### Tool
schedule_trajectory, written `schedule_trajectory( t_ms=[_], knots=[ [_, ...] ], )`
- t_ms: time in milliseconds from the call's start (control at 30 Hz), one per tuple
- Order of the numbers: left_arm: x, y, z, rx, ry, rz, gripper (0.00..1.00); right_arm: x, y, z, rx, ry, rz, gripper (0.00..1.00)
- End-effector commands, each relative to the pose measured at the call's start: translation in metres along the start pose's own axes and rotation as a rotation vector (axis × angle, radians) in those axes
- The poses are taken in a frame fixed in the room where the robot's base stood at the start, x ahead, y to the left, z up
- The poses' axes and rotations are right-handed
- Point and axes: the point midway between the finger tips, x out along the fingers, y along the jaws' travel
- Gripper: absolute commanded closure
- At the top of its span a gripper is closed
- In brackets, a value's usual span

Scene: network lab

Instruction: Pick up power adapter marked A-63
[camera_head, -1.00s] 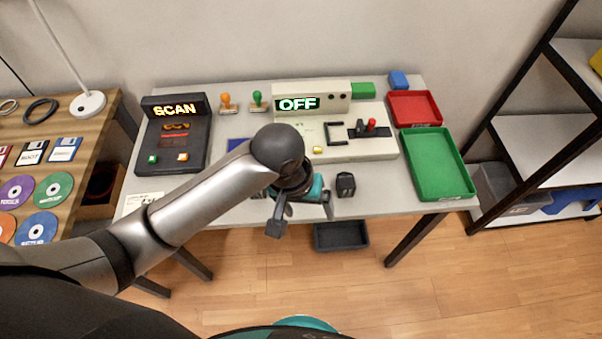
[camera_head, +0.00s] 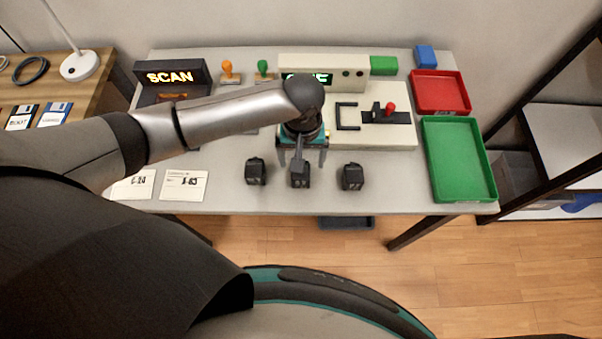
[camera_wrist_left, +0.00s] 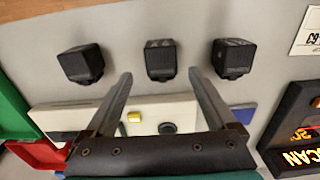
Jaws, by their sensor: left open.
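Three black power adapters stand in a row along the front of the grey table: a left one (camera_head: 255,171), a middle one (camera_head: 300,174) and a right one (camera_head: 352,177). Their markings are too small to read. My left gripper (camera_head: 302,158) is open and points down at the middle adapter. In the left wrist view the three adapters show as left (camera_wrist_left: 80,63), middle (camera_wrist_left: 160,60) and right (camera_wrist_left: 233,58). There the open gripper (camera_wrist_left: 160,74) has its fingers on either side of the middle adapter's line, apparently not touching it. My right gripper is not in view.
Paper cards lie at the table's front left; one (camera_head: 184,185) appears to read A-63. Behind stand the scan device (camera_head: 172,75) and the pale console (camera_head: 375,132) with a red-knobbed lever. A green tray (camera_head: 459,160) and a red tray (camera_head: 440,92) are at the right.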

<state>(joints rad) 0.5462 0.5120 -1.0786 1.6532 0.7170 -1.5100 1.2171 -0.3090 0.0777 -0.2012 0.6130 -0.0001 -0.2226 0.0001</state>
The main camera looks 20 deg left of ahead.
Motion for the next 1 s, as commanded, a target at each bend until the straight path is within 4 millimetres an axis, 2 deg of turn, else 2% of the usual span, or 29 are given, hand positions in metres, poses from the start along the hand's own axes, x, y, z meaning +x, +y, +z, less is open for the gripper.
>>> schedule_trajectory(
  t_ms=[200, 500, 800, 1000],
  knots=[
    [0.016, -0.001, 0.001, 0.001, 0.0, -0.001, 0.1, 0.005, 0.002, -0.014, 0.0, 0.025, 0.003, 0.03],
    [0.057, -0.003, 0.003, 0.0, 0.001, -0.001, 0.1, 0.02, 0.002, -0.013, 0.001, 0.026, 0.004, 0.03],
    [0.06, -0.003, 0.003, 0.001, 0.002, 0.001, 0.1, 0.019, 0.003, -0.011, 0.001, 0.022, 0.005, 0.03],
    [0.059, -0.003, 0.003, 0.001, 0.002, 0.001, 0.32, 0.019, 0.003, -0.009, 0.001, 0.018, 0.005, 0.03]
  ],
)
